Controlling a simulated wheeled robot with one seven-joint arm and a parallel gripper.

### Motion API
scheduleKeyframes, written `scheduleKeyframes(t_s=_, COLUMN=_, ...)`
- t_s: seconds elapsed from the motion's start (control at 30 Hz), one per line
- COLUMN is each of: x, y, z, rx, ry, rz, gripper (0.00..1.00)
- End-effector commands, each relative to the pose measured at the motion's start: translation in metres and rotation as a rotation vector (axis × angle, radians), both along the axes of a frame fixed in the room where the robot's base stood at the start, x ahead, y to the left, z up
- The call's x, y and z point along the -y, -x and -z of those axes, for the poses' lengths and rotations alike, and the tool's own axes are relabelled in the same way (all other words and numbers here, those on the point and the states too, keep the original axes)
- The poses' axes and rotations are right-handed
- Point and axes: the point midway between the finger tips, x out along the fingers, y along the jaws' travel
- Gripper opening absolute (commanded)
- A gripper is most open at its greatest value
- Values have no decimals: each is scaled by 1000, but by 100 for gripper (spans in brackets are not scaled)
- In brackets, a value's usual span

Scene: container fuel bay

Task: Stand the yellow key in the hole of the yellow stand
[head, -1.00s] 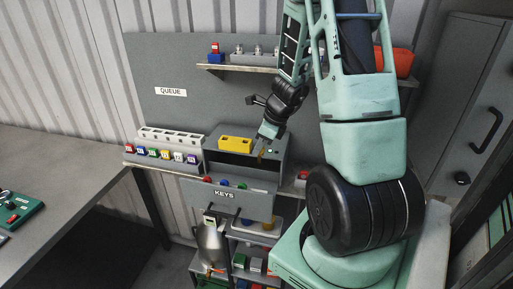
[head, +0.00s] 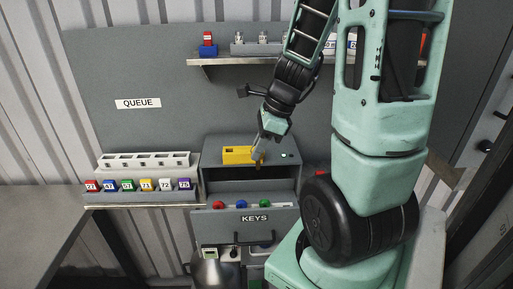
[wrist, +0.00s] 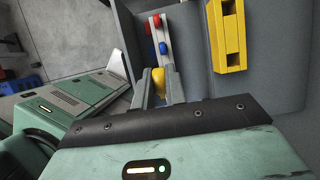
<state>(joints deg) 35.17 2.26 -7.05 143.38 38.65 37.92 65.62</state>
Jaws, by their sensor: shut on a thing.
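The yellow stand (head: 236,154) is a yellow block on top of the grey key cabinet; in the wrist view the stand (wrist: 229,38) shows at the upper right with dark openings in its face. My gripper (head: 260,158) is just right of the stand in the head view, pointing down. In the wrist view my gripper (wrist: 159,85) is shut on the yellow key (wrist: 158,80), whose rounded yellow end shows between the fingers. The rest of the key is mostly hidden. The key is apart from the stand in the wrist view.
The KEYS drawer (head: 247,222) is open below, with red, blue and green knobs in it. A rack of numbered coloured tags (head: 140,185) is at the left. A shelf (head: 225,63) with a red-and-blue item runs above. The cabinet top (head: 285,143) has a small green light.

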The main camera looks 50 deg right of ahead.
Motion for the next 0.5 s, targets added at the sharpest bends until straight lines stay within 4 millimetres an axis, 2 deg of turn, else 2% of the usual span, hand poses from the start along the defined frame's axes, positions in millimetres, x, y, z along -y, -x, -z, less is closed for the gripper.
scheduleKeyframes(t_s=0.5, x=34, y=-29, z=2, rx=-1, ry=0, rz=2, gripper=0)
